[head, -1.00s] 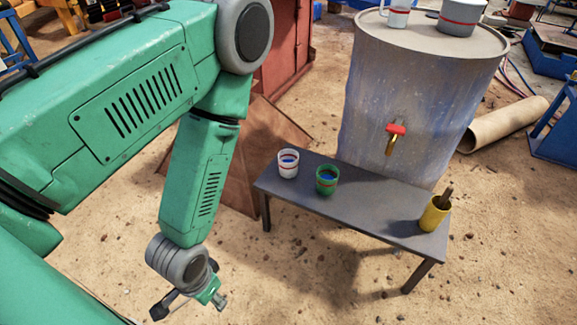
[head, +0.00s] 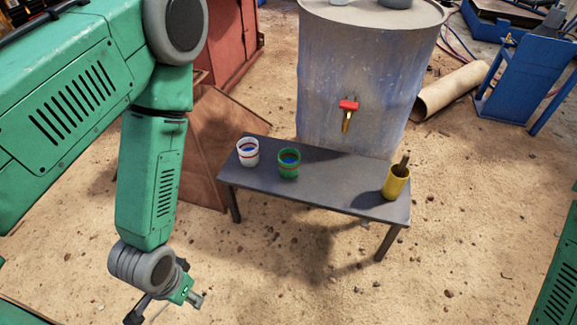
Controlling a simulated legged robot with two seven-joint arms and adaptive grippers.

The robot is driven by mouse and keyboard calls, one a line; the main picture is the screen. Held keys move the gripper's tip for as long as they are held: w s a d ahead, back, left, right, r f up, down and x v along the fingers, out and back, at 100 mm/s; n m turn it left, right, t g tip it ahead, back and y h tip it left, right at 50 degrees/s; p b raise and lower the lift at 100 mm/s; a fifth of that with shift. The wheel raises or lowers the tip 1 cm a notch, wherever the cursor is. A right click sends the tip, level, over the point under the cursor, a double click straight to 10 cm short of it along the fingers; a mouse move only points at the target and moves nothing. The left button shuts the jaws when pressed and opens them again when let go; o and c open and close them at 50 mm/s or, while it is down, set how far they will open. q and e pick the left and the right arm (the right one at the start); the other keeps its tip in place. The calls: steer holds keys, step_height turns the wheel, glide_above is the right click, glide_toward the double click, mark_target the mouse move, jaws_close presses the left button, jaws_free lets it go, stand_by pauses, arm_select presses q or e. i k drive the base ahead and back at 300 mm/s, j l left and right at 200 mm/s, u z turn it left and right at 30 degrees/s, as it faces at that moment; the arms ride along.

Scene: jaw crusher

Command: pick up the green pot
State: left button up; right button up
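The green pot (head: 289,163) stands upright on the dark low bench (head: 330,185), with something blue inside it. My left gripper (head: 172,309) hangs below and left of the bench, apart from the pots. Its fingers look spread, with nothing visible between them. My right gripper is out of view; only a green part, seemingly of my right arm, shows at the right edge.
A yellow cup (head: 395,184) with a dark stick stands at the bench's right end. Behind the bench is a large barrel (head: 355,75) with a red-handled tap (head: 348,106). A brown board (head: 212,150) leans left of the bench. The sandy ground in front is clear.

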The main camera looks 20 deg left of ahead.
mark_target(288, 157)
steer(key=u, duration=0.8)
steer(key=i+l+u, duration=0.15)
steer(key=i+l, duration=0.2)
steer(key=i+l+u, duration=0.1)
steer(key=i+l, duration=0.25)
steer(key=l, duration=0.15)
steer(key=i+l+u, duration=0.15)
steer(key=i+l, duration=0.2)
steer(key=l, duration=0.15)
